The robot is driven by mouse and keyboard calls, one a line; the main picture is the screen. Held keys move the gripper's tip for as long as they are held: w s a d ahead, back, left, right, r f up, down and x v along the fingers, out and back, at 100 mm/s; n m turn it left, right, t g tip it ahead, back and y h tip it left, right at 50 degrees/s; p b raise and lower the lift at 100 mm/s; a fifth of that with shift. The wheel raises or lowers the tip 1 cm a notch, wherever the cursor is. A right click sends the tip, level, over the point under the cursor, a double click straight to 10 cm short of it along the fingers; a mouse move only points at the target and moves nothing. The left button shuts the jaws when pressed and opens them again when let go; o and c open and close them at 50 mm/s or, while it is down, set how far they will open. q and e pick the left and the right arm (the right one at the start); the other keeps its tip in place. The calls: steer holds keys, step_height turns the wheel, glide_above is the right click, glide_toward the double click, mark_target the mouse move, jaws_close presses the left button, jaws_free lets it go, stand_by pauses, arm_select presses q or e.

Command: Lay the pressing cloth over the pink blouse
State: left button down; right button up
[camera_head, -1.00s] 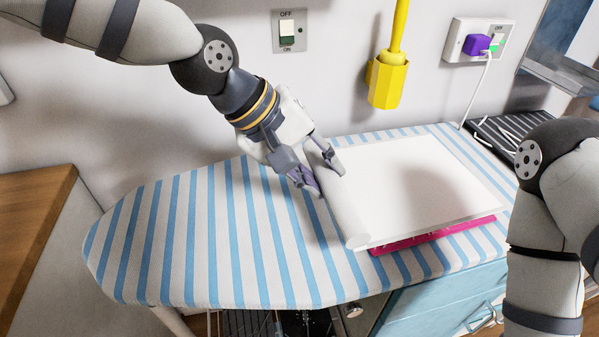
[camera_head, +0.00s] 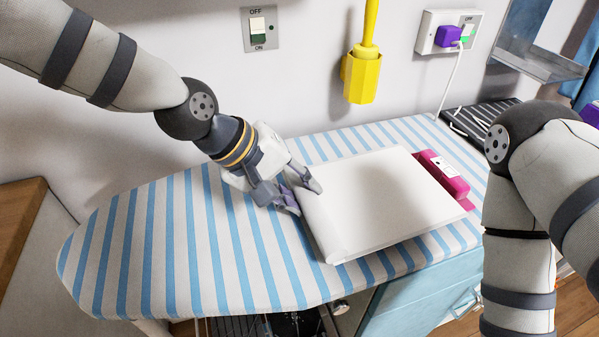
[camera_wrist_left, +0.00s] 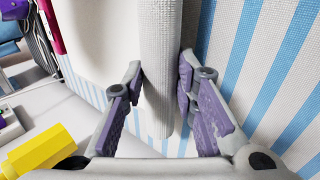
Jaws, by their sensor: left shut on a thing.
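The white pressing cloth (camera_head: 390,195) lies spread on the striped ironing board, its left edge curled into a thick roll. My left gripper (camera_head: 306,199) is shut on that rolled edge. In the left wrist view the roll (camera_wrist_left: 161,65) stands between the two fingers of my left gripper (camera_wrist_left: 161,85). The pink blouse (camera_head: 446,178) is mostly hidden under the cloth; a folded pink part with a white label sticks out beyond the cloth's right edge. Pink also shows at the upper left of the left wrist view (camera_wrist_left: 50,25). My right gripper is out of view; only my right arm shows.
The ironing board (camera_head: 180,250) is bare to the left of the cloth. A yellow holder (camera_head: 361,78), a switch (camera_head: 258,30) and a socket with a purple plug (camera_head: 449,36) are on the wall behind. A dark ribbed rack (camera_head: 475,118) stands at the back right.

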arm_select(q)
steer(key=shift+f, duration=0.45)
steer(key=c, duration=1.2)
jaws_free()
steer(key=shift+r, duration=0.15)
